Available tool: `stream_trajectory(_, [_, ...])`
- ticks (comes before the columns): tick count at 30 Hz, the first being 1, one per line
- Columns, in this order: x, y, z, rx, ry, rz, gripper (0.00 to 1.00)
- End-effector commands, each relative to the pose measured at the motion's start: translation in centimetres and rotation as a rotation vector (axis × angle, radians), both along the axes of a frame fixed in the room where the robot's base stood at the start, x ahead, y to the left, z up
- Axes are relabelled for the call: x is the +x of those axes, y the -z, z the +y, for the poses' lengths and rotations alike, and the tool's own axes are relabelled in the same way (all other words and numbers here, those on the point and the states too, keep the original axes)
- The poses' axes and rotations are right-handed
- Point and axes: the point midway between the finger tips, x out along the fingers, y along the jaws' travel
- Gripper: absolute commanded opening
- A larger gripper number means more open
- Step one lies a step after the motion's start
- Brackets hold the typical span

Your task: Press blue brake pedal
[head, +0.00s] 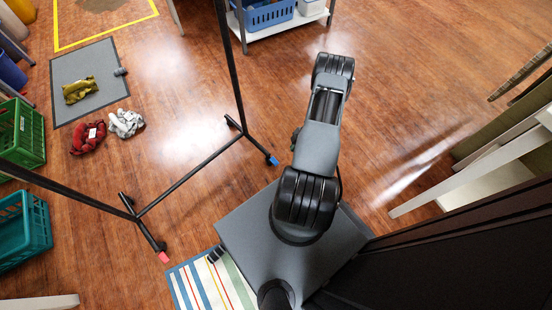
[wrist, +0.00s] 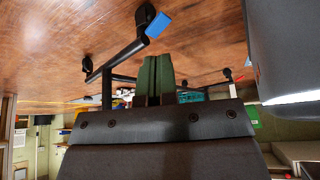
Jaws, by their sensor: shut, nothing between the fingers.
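The blue brake pedal (head: 272,160) sticks out from a caster at the near right foot of a black wheeled rack (head: 190,174). In the wrist view, which looks upside down, the blue pedal (wrist: 158,25) shows beside its black caster. My gripper (wrist: 157,58) shows there as two green fingers, closed together and empty. The fingertips appear just below the pedal in that picture, with a visible gap; the true distance is hard to judge. In the head view my gripper is hidden behind my arm.
A red pedal (head: 163,257) sits on the rack's other near caster. A striped rug (head: 190,285) lies beside my base. Green (head: 22,135) and teal (head: 22,230) crates stand at left, and crumpled cloths (head: 90,138) lie nearby. White-edged furniture (head: 470,175) stands at right. Floor beyond my arm is clear.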

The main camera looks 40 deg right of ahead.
Motion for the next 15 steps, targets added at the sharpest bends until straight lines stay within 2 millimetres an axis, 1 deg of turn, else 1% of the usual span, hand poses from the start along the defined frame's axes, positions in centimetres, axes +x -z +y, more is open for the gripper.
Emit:
stream_trajectory(1, [-0.2, -1.1, -0.3, 0.000, 0.002, 0.000, 0.00])
stream_trajectory(6, [-0.6, -2.6, -1.0, 0.001, 0.001, 0.000, 0.00])
stream_trajectory(10, [-0.7, -3.2, -1.3, 0.001, 0.001, 0.000, 0.00])
stream_trajectory(15, [-0.8, -3.4, -1.4, 0.001, 0.000, 0.000, 0.00])
